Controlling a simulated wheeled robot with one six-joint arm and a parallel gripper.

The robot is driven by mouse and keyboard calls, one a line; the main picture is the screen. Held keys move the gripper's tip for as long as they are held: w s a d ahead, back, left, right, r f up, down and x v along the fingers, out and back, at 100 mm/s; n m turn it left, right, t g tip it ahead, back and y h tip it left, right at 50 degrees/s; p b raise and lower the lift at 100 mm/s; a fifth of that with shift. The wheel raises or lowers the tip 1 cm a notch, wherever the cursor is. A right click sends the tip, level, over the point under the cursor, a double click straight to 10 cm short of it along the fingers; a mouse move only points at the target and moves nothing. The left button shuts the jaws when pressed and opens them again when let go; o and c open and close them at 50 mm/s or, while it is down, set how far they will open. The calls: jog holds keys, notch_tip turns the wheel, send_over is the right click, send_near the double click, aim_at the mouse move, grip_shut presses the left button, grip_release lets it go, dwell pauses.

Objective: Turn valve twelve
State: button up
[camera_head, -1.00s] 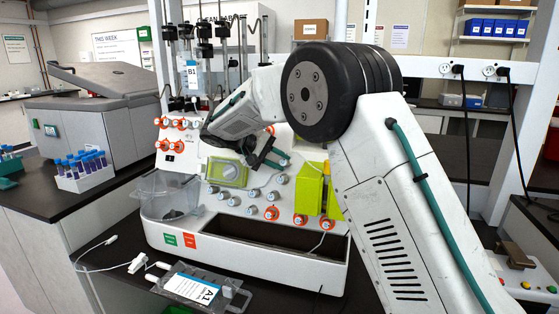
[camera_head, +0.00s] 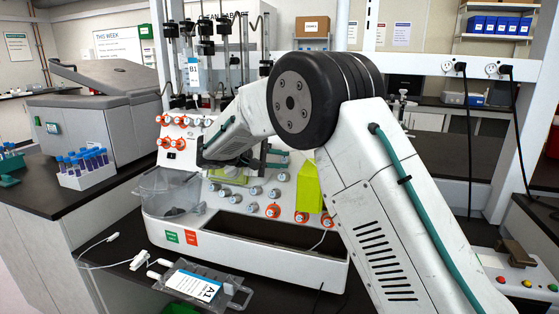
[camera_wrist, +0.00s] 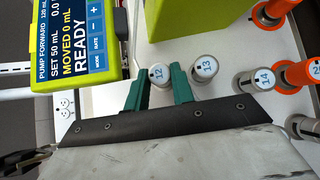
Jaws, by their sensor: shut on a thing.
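Valve twelve (camera_wrist: 158,74) is a grey knob with a white cap marked 12, in the upper middle of the wrist view. My gripper (camera_wrist: 158,88) has one teal finger on either side of it and is shut on it. Valve thirteen (camera_wrist: 205,66) stands just right of the right finger. Valve fourteen (camera_wrist: 263,78) is further right. In the head view, the white cell processor (camera_head: 245,249) carries rows of grey and orange knobs.
A green-framed pump display (camera_wrist: 75,42) reading READY is close at the left of the wrist view. Orange knobs (camera_wrist: 290,78) stand at the right. In the head view, a bag marked A1 (camera_head: 197,284) lies in front of the processor, and a tube rack (camera_head: 84,178) stands at left.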

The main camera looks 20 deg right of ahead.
jog(key=o, duration=1)
jog(key=v, duration=0.7)
jog(key=shift+a, duration=0.4)
